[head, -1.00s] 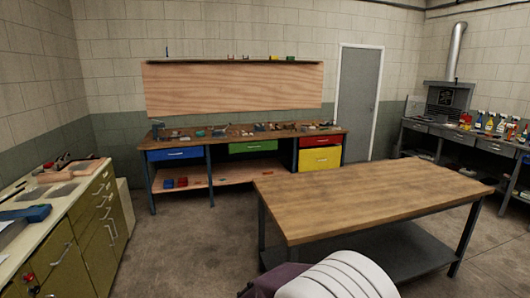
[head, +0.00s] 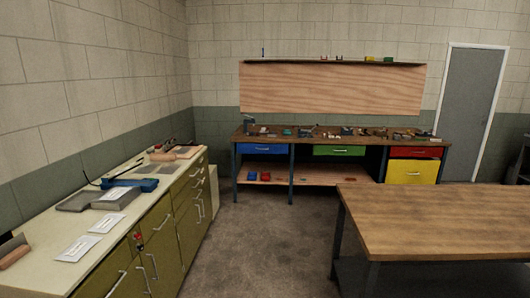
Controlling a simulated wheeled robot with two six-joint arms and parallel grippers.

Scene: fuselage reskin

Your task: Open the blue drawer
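The blue drawer (head: 262,149) is at the left end of the workbench (head: 291,171) against the far wall. It has a pale horizontal handle and looks shut. To its right in the same bench are a green drawer (head: 339,150), a red drawer (head: 416,152) and a yellow drawer (head: 412,172). Neither of my grippers shows in the head view.
A cream-topped counter (head: 128,213) with olive cabinets runs along the left wall. A wooden table (head: 450,213) stands at the right front. Open floor (head: 250,250) lies between them, leading to the bench. A grey door (head: 470,110) is at the far right.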

